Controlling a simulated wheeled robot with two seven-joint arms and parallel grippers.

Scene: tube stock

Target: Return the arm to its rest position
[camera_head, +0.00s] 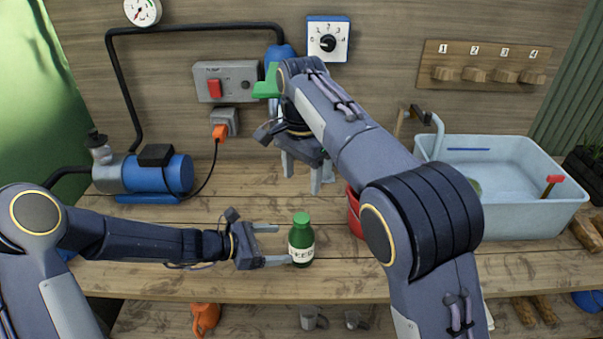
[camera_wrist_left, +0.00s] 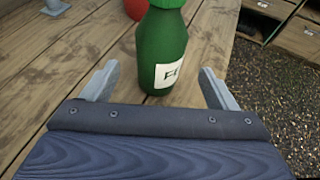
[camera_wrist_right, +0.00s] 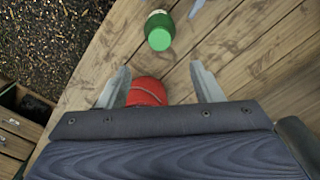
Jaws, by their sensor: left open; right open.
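My left gripper (camera_head: 272,246) is low over the bench, fingers open toward a green bottle (camera_head: 301,241). The bottle stands upright with a green cap and a white label. In the left wrist view the bottle (camera_wrist_left: 162,50) is just beyond and between the open fingers (camera_wrist_left: 158,88). My right gripper (camera_head: 306,178) hangs above the middle of the bench, open and empty, fingers pointing down. In the right wrist view the open fingers (camera_wrist_right: 158,80) are above a red object (camera_wrist_right: 147,92), and the bottle (camera_wrist_right: 159,31) is farther off.
A wooden bench (camera_head: 240,280) carries a blue pump (camera_head: 157,175) at left and a pale blue sink (camera_head: 530,215) at right. A red container (camera_head: 354,212) is partly hidden by my right arm. A control box with a red switch (camera_head: 227,81) and a dial (camera_head: 328,40) are on the wall.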

